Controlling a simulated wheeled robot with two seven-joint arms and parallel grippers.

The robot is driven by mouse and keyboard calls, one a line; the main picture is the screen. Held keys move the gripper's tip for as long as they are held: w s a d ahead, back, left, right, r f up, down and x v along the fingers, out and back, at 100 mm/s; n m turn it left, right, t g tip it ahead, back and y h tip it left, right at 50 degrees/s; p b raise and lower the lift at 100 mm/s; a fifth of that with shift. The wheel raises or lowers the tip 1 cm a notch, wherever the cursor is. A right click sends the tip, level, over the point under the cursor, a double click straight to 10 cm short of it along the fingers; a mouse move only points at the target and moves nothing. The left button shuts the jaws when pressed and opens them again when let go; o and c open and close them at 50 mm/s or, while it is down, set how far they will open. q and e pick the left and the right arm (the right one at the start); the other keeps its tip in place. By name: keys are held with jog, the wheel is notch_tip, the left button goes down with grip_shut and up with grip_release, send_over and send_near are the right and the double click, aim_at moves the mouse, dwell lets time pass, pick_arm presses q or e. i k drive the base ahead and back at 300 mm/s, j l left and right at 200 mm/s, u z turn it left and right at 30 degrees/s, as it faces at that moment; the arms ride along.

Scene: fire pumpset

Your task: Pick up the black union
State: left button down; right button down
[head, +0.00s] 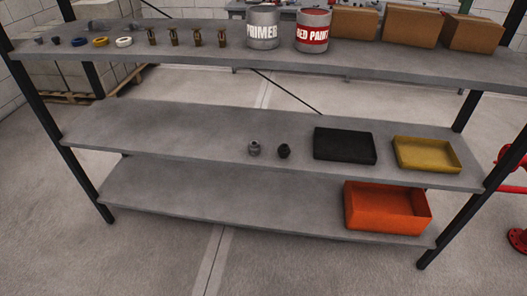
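The black union (284,151) is a small dark fitting standing on the middle shelf (180,135) of a metal rack, right of the shelf's centre. A similar grey fitting (254,148) stands just to its left, a small gap apart. Neither of my grippers shows in the head view, so nothing is seen touching the union.
Right of the union lie a black tray (345,145) and a yellow tray (428,153). An orange bin (388,207) sits on the lower shelf. The top shelf holds a primer can (263,28), a red paint can (312,31), boxes (410,24) and small fittings. The middle shelf's left is clear.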

aim_at(284, 150)
jog(key=i+l, duration=0.3)
jog(key=l, duration=0.15)
jog(key=i+l, duration=0.65)
jog(key=l, duration=0.3)
jog(key=i+l, duration=0.35)
jog(key=l+u, duration=0.05)
jog(key=l, duration=0.05)
